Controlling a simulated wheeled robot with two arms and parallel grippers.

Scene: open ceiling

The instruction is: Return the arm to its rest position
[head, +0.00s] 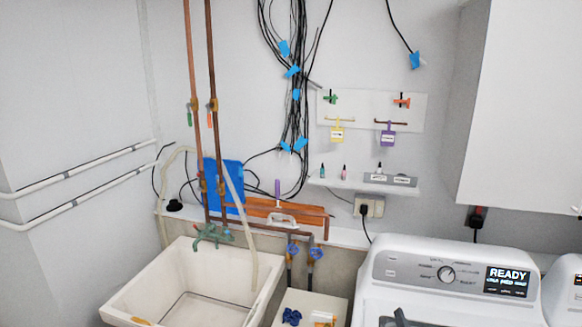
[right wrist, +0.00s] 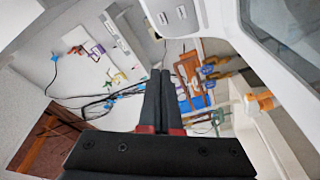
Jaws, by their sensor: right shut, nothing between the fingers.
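My right gripper (right wrist: 160,75) is shut and empty in the right wrist view, its two black fingers side by side. In the head view only a dark part of it (head: 401,318) shows at the bottom edge, in front of the white washing machine (head: 450,275). Whether it touches the machine cannot be told. My left gripper is not in view. The right wrist view is turned on its side, with the wall and pipes beyond the fingers.
A utility sink (head: 125,300) stands at the left. Copper pipes (head: 212,140) and black cables (head: 298,115) run along the wall. A pegboard (head: 370,110) and small shelf (head: 365,185) hang above the machine. A white cabinet (head: 525,110) is at the upper right.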

